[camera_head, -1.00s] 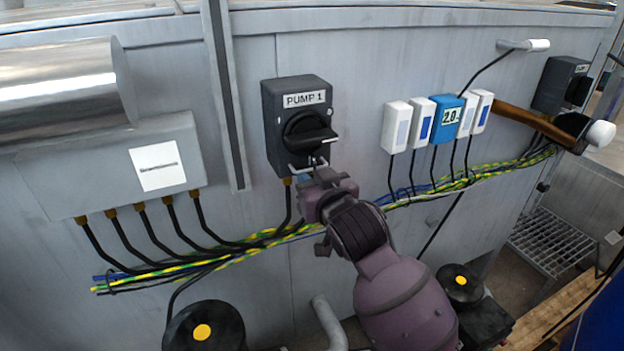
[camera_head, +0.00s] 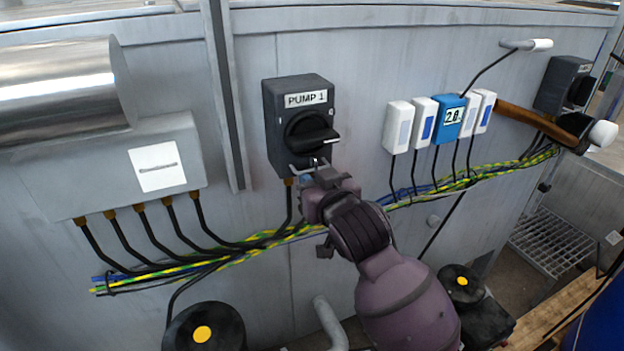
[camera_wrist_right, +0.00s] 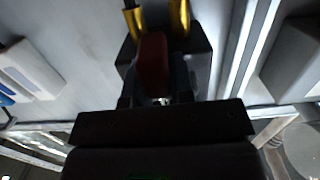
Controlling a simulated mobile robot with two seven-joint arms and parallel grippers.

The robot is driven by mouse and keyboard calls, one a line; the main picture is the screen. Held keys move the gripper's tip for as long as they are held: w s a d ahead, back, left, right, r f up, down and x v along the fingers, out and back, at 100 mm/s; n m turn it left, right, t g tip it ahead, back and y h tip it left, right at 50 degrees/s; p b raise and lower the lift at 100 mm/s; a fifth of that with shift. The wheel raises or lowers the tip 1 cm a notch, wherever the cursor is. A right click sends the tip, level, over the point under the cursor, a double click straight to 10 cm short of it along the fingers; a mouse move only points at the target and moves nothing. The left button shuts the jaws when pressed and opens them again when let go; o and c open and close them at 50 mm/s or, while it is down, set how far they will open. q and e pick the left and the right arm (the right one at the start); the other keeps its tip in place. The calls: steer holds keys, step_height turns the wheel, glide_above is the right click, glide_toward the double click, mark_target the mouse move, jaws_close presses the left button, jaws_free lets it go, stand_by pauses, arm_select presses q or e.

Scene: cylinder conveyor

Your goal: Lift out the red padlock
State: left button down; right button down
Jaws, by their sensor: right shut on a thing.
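The dark red padlock (camera_wrist_right: 152,66) shows between the fingers in the right wrist view. In the head view its body is hidden by my gripper, and a metal loop, apparently its shackle (camera_head: 297,170), shows just below the black knob. The dark grey switch box (camera_head: 283,140) labelled "PUMP 1" is on the grey wall, and its black knob (camera_head: 312,135) has its handle roughly level. My right gripper (camera_head: 318,178) is shut on the padlock at the lower edge of the box. I cannot tell whether the shackle is still through the box. My left gripper is not in view.
Black cables and yellow-green wires (camera_head: 235,250) run along the wall below the box. A grey junction box (camera_head: 100,175) is at left. Several white modules and one blue module (camera_head: 449,120) are at right. A black round unit with a yellow centre (camera_head: 203,332) is low at left.

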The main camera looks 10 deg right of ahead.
steer(key=shift+s+d+r+t, duration=0.15)
steer(key=shift+r+t, duration=0.25)
steer(key=shift+r, duration=0.75)
steer(key=s+d, duration=0.1)
steer(key=s, duration=0.5)
steer(key=shift+s+f, duration=0.15)
steer(key=shift+s, duration=0.15)
